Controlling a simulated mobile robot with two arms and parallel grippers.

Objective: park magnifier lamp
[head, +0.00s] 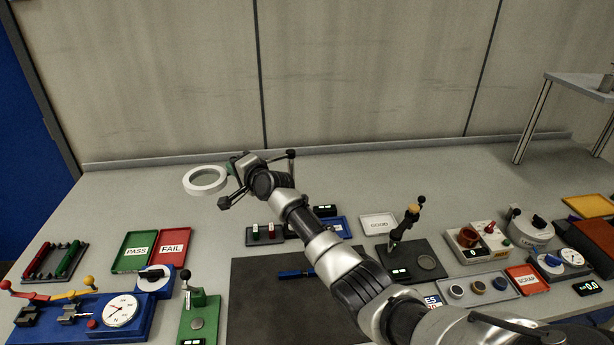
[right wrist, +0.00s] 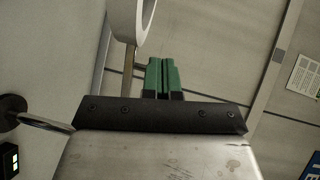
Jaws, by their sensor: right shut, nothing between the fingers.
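The magnifier lamp's white ring head (head: 205,191) is above the back left of the bench. In the right wrist view, part of the white ring (right wrist: 146,22) shows at the top, with a thin tan bar running down from it behind the fingers. My right gripper (head: 232,162) is beside the ring's right edge, its green fingers together with nothing between them. The green fingers also show in the right wrist view (right wrist: 162,75), just right of the bar. I cannot tell whether they touch the lamp. My arm hides much of the lamp's support. My left gripper is not in view.
A dark mat (head: 262,300) lies at front centre. A green PASS tray (head: 134,263) and a red FAIL tray (head: 171,263) are at left, near a blue gauge fixture (head: 75,325). Several devices fill the right side. The bench's back left is clear.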

